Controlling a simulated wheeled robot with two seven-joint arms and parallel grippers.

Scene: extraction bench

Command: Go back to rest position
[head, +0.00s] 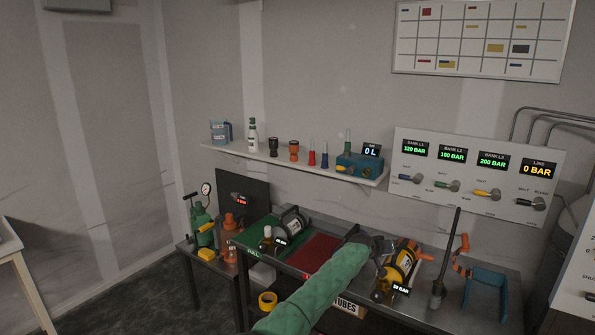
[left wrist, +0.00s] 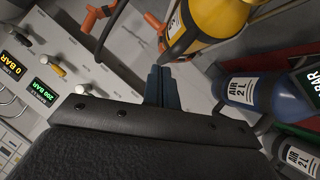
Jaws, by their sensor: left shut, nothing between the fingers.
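My left arm in its green sleeve reaches over the bench (head: 432,313) in the head view. My left gripper (head: 380,244) is beside a yellow cylinder (head: 398,268), which lies on the bench and has a display reading 50 BAR. In the left wrist view, the dark blue fingers of my left gripper (left wrist: 159,84) are together with nothing between them. The yellow cylinder (left wrist: 212,22) is just beyond the fingertips there; I cannot tell whether they touch. My right gripper is in neither view.
A red mat (head: 312,252) and a green mat (head: 250,236) lie left of the gripper. A blue bracket (head: 487,287) and upright black rod (head: 447,255) stand right. A shelf (head: 270,158) and valve panel (head: 470,178) are behind.

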